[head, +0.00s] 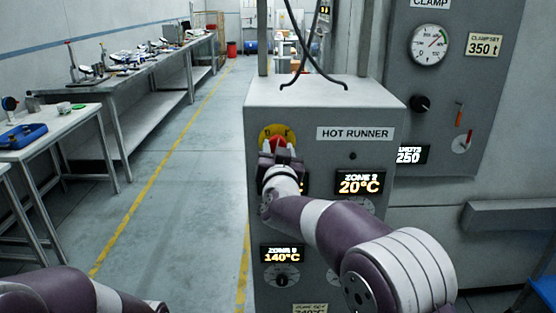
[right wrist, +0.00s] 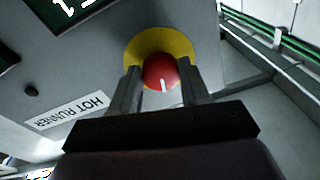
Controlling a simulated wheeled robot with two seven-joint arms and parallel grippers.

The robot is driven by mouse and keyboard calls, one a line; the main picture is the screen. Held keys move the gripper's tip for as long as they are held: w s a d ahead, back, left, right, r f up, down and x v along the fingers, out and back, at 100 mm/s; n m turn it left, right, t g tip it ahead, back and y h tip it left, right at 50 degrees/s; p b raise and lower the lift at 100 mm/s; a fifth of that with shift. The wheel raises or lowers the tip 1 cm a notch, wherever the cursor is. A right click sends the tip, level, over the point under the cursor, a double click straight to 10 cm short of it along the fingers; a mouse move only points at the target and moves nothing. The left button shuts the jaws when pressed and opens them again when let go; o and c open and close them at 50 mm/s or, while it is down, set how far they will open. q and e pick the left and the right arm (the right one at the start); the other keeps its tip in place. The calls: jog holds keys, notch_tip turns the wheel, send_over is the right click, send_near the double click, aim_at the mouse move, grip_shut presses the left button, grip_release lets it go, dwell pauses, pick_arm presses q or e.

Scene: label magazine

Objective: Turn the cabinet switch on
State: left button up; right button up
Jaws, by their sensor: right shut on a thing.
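The cabinet (head: 320,95) is a grey box labelled "HOT RUNNER" in the middle of the head view. Its switch (head: 278,143) is a red knob on a yellow round plate (head: 264,134) at the upper left of the front face. In the right wrist view the red switch (right wrist: 160,72) sits between my two fingers, with a white mark on its face. My right gripper (right wrist: 161,85) is shut on the switch, and in the head view my right gripper (head: 280,155) hides its lower part. My left gripper is not in view; only part of my left arm shows at the bottom left.
Below the switch are a "20°C" display (head: 360,184) and a "140°C" display (head: 282,255) with dials. A clamp panel (head: 480,90) with a gauge stands at the right. Benches (head: 150,85) line the left wall; the aisle floor (head: 190,200) is clear.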

jog(key=shift+a+m+h+b, duration=0.15)
jog(key=shift+m+h+b, duration=0.35)
jog(key=shift+m+b, duration=2)
jog(key=shift+m+p, duration=1)
jog(key=shift+m, duration=0.2)
jog(key=o, duration=1.1)
jog(key=shift+c, duration=0.2)
jog(key=shift+s, duration=0.1)
